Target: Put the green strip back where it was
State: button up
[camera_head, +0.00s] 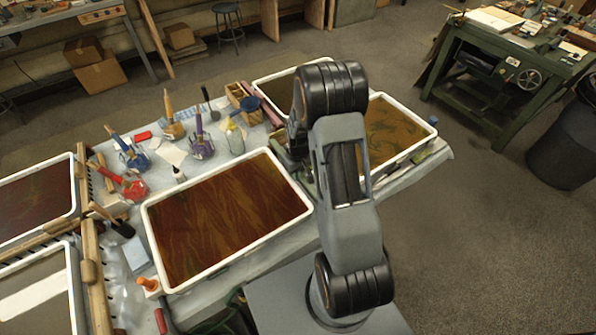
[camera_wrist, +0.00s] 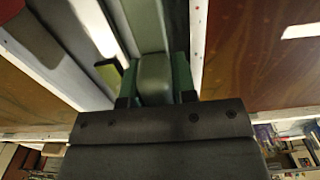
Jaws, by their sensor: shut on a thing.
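My gripper (camera_wrist: 157,92) is at the lower middle of the wrist view, its two dark fingers shut on a pale green strip (camera_wrist: 153,72). Darker green shows at both sides of the held part. The strip lies between two marbling trays in that view, and I cannot tell whether it touches anything below. In the head view my arm hides the gripper and most of what it holds. The large red-brown tray (camera_head: 149,213) is left of my arm and the green-brown tray (camera_head: 399,101) is right of it.
Several colour bottles and brushes, including a red one (camera_head: 130,186), stand behind the large tray. A wooden box (camera_head: 243,100) is near the back tray (camera_head: 262,82). A small yellow-green piece (camera_head: 422,156) lies by the table's right edge.

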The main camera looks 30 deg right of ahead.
jog(key=o, duration=0.6)
jog(key=shift+f, duration=0.1)
jog(key=shift+c, duration=0.2)
notch_tip(320, 180, up, 12)
jog(key=shift+f, duration=0.1)
jog(key=s+a+r+t, duration=0.2)
jog(key=s+a+r, duration=0.3)
jog(key=s+r, duration=0.2)
jog(key=s+a+r+m+t, duration=0.1)
jog(key=s+a+r, duration=0.3)
jog(key=s, duration=0.5)
jog(key=shift+a+r+t, duration=0.35)
jog(key=shift+r+t, duration=0.15)
jog(key=shift+r, duration=0.85)
jog(key=shift+w, duration=0.1)
